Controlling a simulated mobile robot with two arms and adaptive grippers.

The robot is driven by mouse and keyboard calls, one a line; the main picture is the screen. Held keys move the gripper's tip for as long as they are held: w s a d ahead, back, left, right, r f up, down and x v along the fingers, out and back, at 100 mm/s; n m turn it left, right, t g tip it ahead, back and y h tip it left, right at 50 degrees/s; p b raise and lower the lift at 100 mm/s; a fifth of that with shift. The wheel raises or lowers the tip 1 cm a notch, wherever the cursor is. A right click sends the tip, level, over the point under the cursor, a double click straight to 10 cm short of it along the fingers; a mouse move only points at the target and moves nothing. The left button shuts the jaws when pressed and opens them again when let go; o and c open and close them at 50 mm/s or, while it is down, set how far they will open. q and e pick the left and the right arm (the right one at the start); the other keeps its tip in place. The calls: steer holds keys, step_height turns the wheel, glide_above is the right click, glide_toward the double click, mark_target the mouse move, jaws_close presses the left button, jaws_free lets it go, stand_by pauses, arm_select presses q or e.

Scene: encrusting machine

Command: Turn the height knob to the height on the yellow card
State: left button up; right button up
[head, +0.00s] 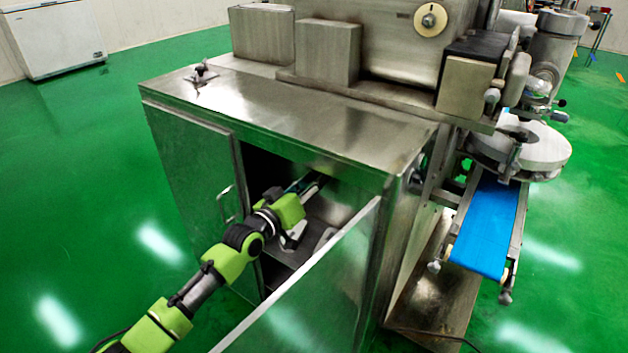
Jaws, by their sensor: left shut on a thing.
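My left gripper (306,188) reaches into the open front of the steel cabinet (290,108), just under its top edge. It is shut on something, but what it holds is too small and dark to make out. I cannot pick out a height knob there. A round cream dial (430,19) with a metal centre sits on the machine's upper front face, well away from the gripper. I cannot make out a yellow card. My right gripper is not in view.
An open cabinet door (318,290) stands out to the right of my left arm, and another door (190,180) is on the left. A blue conveyor belt (487,232) juts out at the right. Green floor is clear at left. A white chest freezer (52,40) stands far back.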

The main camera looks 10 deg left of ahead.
arm_select(q)
steer(key=shift+n, duration=0.4)
steer(key=o, duration=1.1)
steer(key=shift+o, duration=0.2)
steer(key=v, duration=1.2)
steer(key=shift+f, duration=0.2)
